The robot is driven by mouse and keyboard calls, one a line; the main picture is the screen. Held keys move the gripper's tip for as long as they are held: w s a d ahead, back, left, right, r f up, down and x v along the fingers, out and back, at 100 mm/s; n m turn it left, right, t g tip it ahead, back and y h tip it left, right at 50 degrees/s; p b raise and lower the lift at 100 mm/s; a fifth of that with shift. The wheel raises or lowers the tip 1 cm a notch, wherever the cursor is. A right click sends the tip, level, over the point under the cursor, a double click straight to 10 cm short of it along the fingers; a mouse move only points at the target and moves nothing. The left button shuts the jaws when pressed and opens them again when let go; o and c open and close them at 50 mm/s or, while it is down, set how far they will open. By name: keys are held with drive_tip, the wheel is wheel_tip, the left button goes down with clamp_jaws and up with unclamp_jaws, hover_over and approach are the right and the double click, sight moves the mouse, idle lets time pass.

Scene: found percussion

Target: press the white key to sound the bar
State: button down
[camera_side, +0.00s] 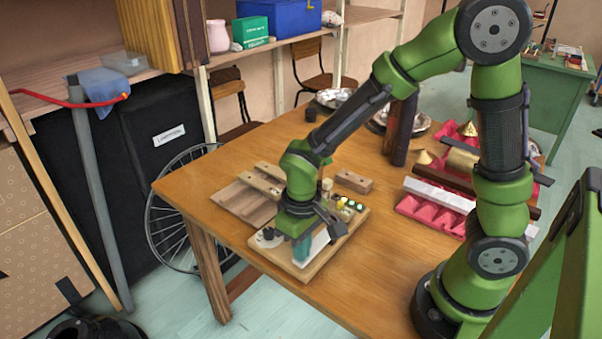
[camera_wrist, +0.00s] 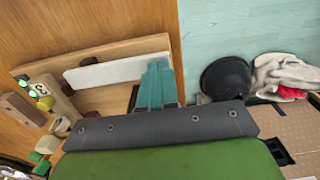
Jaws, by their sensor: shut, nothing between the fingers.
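The white key (camera_side: 315,248) is a flat bar on a wooden board (camera_side: 274,255) near the table's front left edge. In the wrist view the key (camera_wrist: 105,72) runs left from the fingertips. My gripper (camera_side: 301,252) has teal fingers pointing down, shut and empty, at one end of the key. In the wrist view its fingertips (camera_wrist: 157,66) overlap the key's right end; I cannot tell whether they touch it. Part of the key is hidden behind the gripper in the side view.
Small green and yellow parts (camera_side: 347,206) sit on the board beside the key. Wooden bars (camera_side: 259,181) and a wooden block (camera_side: 353,181) lie behind. Red trays (camera_side: 433,214) stand to the right. The table's edge is close to the board.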

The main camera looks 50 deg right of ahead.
wheel_tip(320, 180, up, 14)
idle(0.7)
idle(0.6)
drive_tip(key=s+d+r+m+t+y, duration=0.2)
drive_tip(key=s+d+r+m+t, duration=0.2)
drive_tip(key=s+d+r+t, duration=0.1)
drive_tip(key=shift+s+d+t, duration=0.6)
drive_tip(key=shift+d+t, duration=0.15)
drive_tip(key=shift+t, duration=0.35)
idle(0.7)
